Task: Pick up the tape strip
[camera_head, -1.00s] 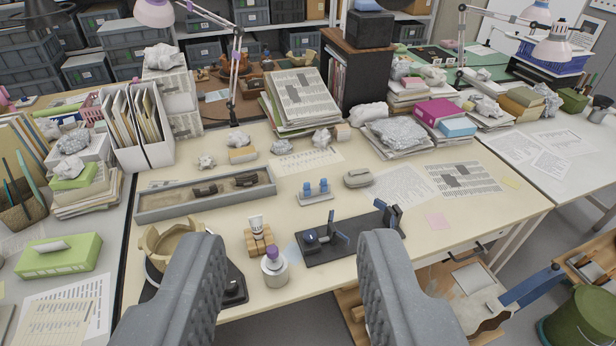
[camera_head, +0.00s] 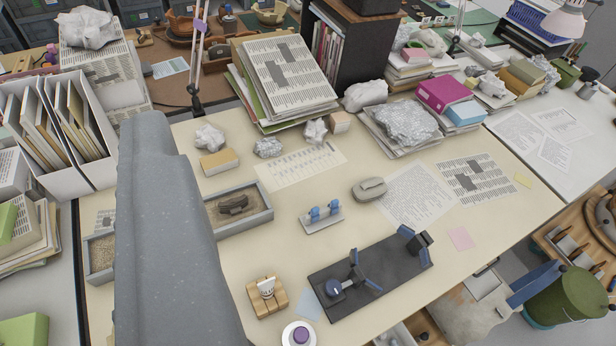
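One large grey part of my gripper (camera_head: 168,230) fills the left of the view, over the work table. A second finger does not show, so I cannot see the gap between the fingers. No tape strip can be told for certain. A small grey stand (camera_head: 322,220) with two blue pieces on it stands upright mid-table, to the right of my gripper and apart from it. A flat pale blue piece (camera_head: 309,307) lies on the table between a wooden block (camera_head: 267,299) and a black fixture (camera_head: 333,302).
A sand tray (camera_head: 238,224) is partly hidden behind my gripper. A white jar with a purple top (camera_head: 299,335) stands at the front edge. A grey oval object (camera_head: 370,190), printed sheets (camera_head: 405,195) and crumpled papers lie farther back. Some bare tabletop lies around the small stand.

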